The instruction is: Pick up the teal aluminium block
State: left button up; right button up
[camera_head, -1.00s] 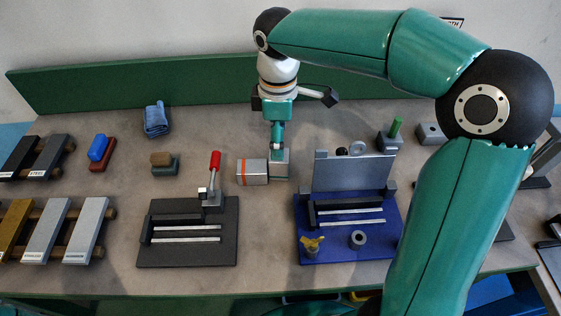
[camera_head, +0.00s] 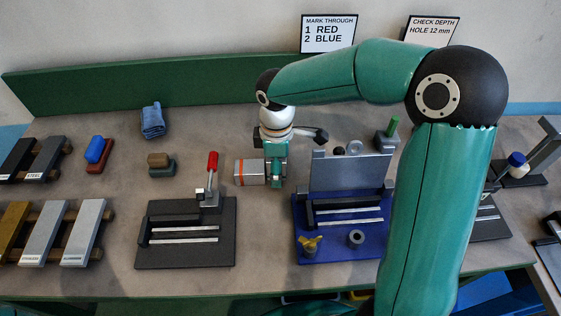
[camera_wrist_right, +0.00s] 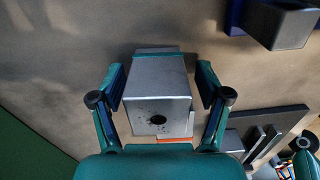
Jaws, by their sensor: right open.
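In the right wrist view, a silver block (camera_wrist_right: 155,80) with a teal band along its far edge and a dark hole in its near face lies between my right fingers. My right gripper (camera_wrist_right: 161,84) is open, one finger on each side of this block, with narrow gaps. In the head view my right gripper (camera_head: 274,176) is low over the bench and largely hides the block. A silver block with an orange stripe (camera_head: 250,172) stands close beside it on the left. My left gripper is not in view.
A dark fixture with a red-handled clamp (camera_head: 187,252) lies front left, and a blue fixture (camera_head: 322,245) with a grey upright plate front right. Bare bench lies behind the striped block.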

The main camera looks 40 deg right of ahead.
jog(key=c, duration=1.3)
grip_shut()
jog(key=shift+r, duration=0.2)
